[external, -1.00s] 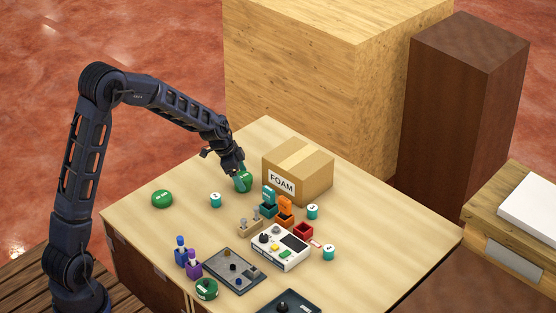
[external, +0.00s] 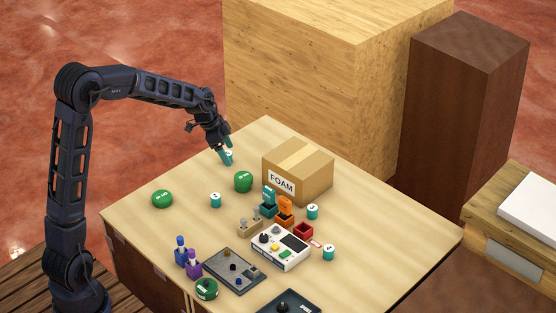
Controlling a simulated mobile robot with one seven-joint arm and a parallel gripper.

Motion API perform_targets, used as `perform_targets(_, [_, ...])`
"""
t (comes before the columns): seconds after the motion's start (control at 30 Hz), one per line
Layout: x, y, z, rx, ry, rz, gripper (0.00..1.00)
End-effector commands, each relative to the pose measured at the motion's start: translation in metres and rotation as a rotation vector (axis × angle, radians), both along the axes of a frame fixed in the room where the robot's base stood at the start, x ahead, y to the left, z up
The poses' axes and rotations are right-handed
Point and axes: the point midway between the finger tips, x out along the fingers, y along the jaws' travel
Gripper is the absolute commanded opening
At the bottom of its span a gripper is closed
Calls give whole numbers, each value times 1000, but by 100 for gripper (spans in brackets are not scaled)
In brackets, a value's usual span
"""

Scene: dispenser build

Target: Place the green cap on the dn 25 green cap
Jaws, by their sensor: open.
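Three round green pieces are on the table, with white labels too small to read surely. One green piece (external: 243,182) stands left of the foam box and looks rather tall; I cannot tell whether it is one part or a cap on another. A flatter green piece (external: 162,198) lies at the left, and a third green piece (external: 206,289) with a dark patch on top is at the front. My gripper (external: 225,148) is open, above and left of the tall green piece and apart from it. A teal cylinder (external: 228,158) shows at its fingertips, partly hidden.
The foam box (external: 310,177) stands close right of the tall green piece. A numbered teal cylinder (external: 215,200) is nearby. A white control box (external: 280,247), teal and orange holders and a dark panel (external: 232,270) crowd the front. The table's left back is mostly clear.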

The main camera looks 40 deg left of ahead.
Motion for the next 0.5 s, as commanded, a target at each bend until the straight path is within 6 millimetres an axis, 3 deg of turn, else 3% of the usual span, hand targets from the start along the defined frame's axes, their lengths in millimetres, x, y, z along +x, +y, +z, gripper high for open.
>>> perform_targets(0.27, [-15, 0, 22, 6, 1, 15, 78])
perform_targets(0.5, [-76, -13, 66, 33, 17, 114, 78])
